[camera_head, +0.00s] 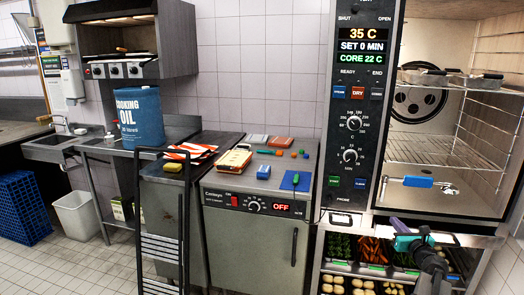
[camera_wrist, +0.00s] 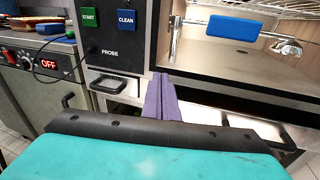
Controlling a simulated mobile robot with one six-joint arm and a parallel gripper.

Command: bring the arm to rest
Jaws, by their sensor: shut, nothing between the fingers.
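My gripper (camera_head: 399,226) is in the lower right of the head view, in front of the lower edge of the open oven. It has a teal body and purple fingers. In the wrist view my gripper (camera_wrist: 160,82) has its two purple fingers pressed together, with nothing between them. The fingers point toward the oven front, just right of its control panel (camera_wrist: 121,38). I cannot tell whether the fingertips touch anything.
Trays of food (camera_head: 372,250) sit below. A cabinet (camera_head: 250,240) with small items on top and an oil drum (camera_head: 139,117) stand left. Floor shows at lower left.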

